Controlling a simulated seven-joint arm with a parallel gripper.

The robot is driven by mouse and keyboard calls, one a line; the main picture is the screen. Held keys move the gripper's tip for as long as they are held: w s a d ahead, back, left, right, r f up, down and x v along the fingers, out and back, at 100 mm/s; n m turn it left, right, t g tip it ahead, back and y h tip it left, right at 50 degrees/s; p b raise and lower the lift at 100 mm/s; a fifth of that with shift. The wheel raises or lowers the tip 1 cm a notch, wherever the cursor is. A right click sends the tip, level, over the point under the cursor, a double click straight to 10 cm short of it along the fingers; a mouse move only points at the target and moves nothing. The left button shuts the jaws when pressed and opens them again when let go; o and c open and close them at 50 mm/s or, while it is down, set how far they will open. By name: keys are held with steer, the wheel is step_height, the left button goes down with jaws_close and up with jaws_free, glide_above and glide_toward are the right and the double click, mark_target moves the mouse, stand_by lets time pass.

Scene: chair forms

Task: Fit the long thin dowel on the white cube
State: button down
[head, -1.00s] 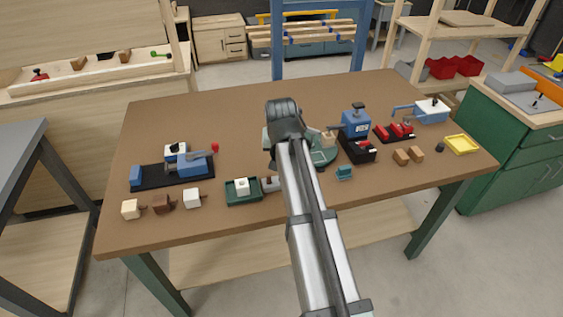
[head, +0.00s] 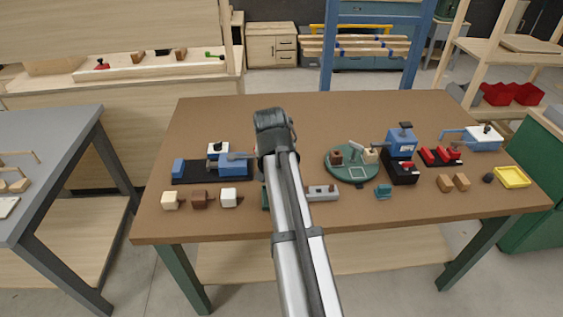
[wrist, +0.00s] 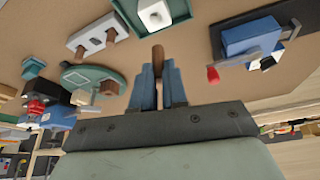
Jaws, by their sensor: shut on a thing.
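My gripper (wrist: 158,88) shows blue fingers in the wrist view, shut on a brown wooden dowel (wrist: 157,54) whose end stands out past the fingertips. A white cube (wrist: 155,14) with a hole in its face sits in a green tray (wrist: 180,10), beyond the dowel's tip and apart from it. In the head view my arm hides that cube and most of the tray. Another white cube (head: 228,197) stands on the table's front left, and a white block (head: 218,149) sits at the blue vise (head: 232,163). The fingers are hidden in the head view.
The vise, with a red-knobbed handle (wrist: 213,74), is right of the tray in the wrist view. A grey two-hole block (head: 322,192) and a green turntable (head: 340,172) stand right of my arm. The table's back (head: 340,115) is clear.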

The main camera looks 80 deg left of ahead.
steer(key=shift+f, duration=0.15)
steer(key=shift+f, duration=2.45)
steer(key=shift+f, duration=1.45)
steer(key=c, duration=1.1)
jaws_free()
steer(key=shift+o, duration=0.2)
steer(key=o, duration=0.5)
steer(key=shift+o, duration=0.2)
steer(key=shift+r, duration=0.1)
